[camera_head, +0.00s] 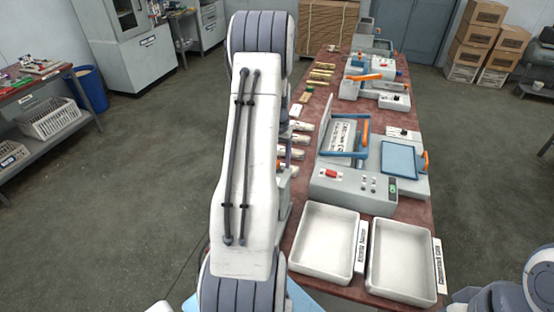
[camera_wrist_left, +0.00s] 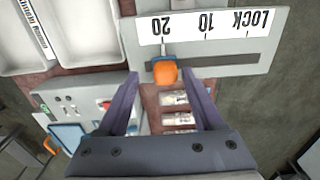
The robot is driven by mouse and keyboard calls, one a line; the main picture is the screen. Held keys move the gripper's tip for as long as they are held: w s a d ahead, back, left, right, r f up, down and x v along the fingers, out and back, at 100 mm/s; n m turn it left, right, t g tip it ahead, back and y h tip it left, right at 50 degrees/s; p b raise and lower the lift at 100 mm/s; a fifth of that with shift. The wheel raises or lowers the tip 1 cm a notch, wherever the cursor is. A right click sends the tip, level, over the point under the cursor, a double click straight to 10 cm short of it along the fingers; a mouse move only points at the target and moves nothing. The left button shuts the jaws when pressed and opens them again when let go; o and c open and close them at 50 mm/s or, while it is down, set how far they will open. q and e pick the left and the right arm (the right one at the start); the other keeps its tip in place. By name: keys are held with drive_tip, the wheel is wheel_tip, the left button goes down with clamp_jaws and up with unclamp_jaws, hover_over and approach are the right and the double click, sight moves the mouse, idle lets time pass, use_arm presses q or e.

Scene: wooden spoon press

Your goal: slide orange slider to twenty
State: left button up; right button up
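In the left wrist view, the orange slider (camera_wrist_left: 165,73) stands on a slot in a pale grey panel (camera_wrist_left: 140,58). A white scale strip (camera_wrist_left: 228,24) with 20, 10 and LOCK printed upside down runs along the slot. The slider's pointer lines up with the 20 mark or very near it. My left gripper (camera_wrist_left: 163,88) is open, with one purple-grey finger to each side of the slider and visible gaps between. I cannot tell the depth between fingertips and slider. In the head view my left arm hides the gripper and panel. My right gripper is not in view.
In the head view, two white trays (camera_head: 323,265) sit at the table's front. Behind them stands a grey press machine (camera_head: 345,190) with buttons and a blue-framed part. Pale wrapped pieces (camera_head: 300,140) lie along the table's left edge. More machines stand farther back.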

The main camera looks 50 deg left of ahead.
use_arm(q)
drive_tip(key=shift+s+a, duration=0.1)
drive_tip(key=shift+s, duration=0.1)
wheel_tip(320, 180, up, 10)
drive_tip(key=b, duration=0.3)
drive_tip(key=shift+r, duration=0.2)
idle(0.4)
drive_tip(key=s+d+m+b, duration=0.2)
drive_tip(key=d+m, duration=0.4)
drive_tip(key=d, duration=2.5)
drive_tip(key=s+d+f+m+b, duration=0.1)
drive_tip(key=s+d+f+m, duration=0.1)
drive_tip(key=s+d, duration=0.4)
drive_tip(key=s+d+f+m+h+b, duration=0.1)
drive_tip(key=s+d+m, duration=0.3)
drive_tip(key=s, duration=0.9)
drive_tip(key=shift+d+f+m, duration=0.3)
drive_tip(key=shift+d+f, duration=0.2)
drive_tip(key=shift+d, duration=0.75)
